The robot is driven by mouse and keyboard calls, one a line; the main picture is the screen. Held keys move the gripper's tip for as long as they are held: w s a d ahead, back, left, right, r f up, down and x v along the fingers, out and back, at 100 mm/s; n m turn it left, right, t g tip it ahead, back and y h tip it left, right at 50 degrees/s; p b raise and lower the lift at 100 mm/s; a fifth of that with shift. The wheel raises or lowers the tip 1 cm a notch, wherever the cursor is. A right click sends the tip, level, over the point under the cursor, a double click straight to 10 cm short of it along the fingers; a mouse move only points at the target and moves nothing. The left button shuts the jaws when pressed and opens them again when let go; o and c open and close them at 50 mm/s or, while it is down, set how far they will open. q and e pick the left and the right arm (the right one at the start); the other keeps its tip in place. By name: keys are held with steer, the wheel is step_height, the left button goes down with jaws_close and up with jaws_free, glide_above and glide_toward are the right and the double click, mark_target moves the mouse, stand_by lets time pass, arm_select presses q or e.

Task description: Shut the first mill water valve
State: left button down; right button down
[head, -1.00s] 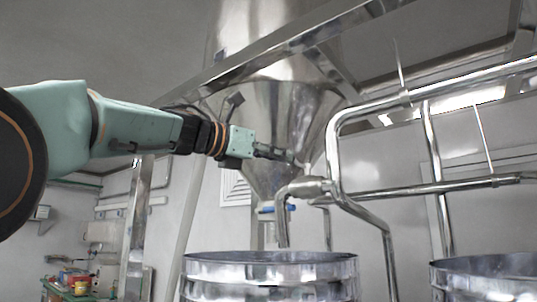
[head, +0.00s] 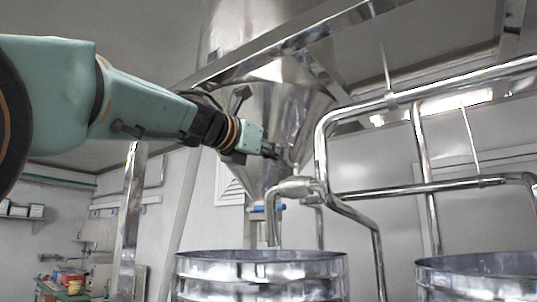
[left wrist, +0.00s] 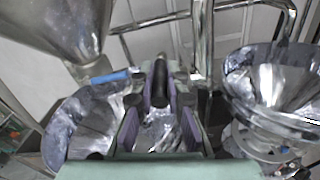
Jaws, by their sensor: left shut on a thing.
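The water valve (head: 296,187) sits on the steel pipe, above the near side of the left drum. My left gripper (head: 278,153) is just above and slightly left of it in the head view. In the left wrist view the gripper (left wrist: 158,85) is shut on a dark, upright valve handle (left wrist: 160,84) between its purple-lined fingers. The handle itself is too small to make out in the head view. My right gripper is in neither view.
A large steel hopper (head: 285,115) with a blue-handled fitting (head: 262,208) hangs behind the gripper. Open steel drums stand below, one left (head: 262,275) and one right (head: 490,280). Steel pipes (head: 425,188) run to the right.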

arm_select(q)
steer(key=shift+s+d+r, duration=0.1)
steer(key=shift+d, duration=0.05)
stand_by(0.5)
steer(key=c, duration=1.8)
jaws_free()
steer(key=o, duration=0.5)
steer(key=shift+d, duration=0.1)
steer(key=shift+c, duration=0.2)
steer(key=shift+a, duration=0.2)
